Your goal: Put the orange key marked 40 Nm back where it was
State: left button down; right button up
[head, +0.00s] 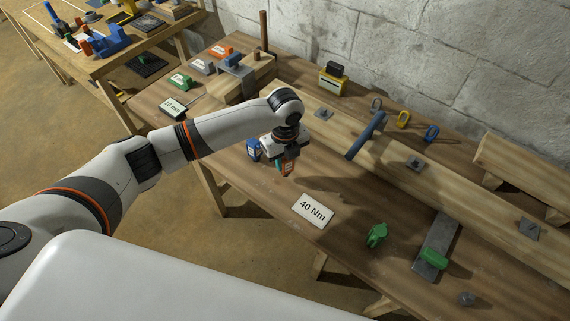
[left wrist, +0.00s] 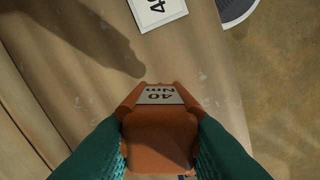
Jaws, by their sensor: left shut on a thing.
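My left gripper (head: 287,161) is shut on the orange key (head: 287,168) and holds it above the workbench. In the left wrist view the orange key (left wrist: 158,137) sits between the two green finger pads, and its label reads 40 Nm. A white card marked 40 Nm (head: 313,210) lies on the bench, to the right of and nearer than the gripper. Part of this card shows at the top of the left wrist view (left wrist: 157,10). A blue key-like piece (head: 253,149) is just left of the gripper. My right gripper is not in view.
Green pieces (head: 376,235) (head: 434,259) and a grey plate (head: 437,240) are at the right of the bench. A long wooden beam (head: 385,150) with a blue bar (head: 367,136) runs behind. Coloured blocks with cards (head: 180,81) stand at the far left.

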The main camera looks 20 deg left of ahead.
pick_arm(q)
jog(key=shift+f, duration=1.3)
jog(key=shift+f, duration=0.1)
jog(key=c, duration=1.1)
grip_release()
notch_tip(320, 180, up, 12)
jog(key=shift+r+b, duration=0.15)
jog(key=shift+b, duration=0.35)
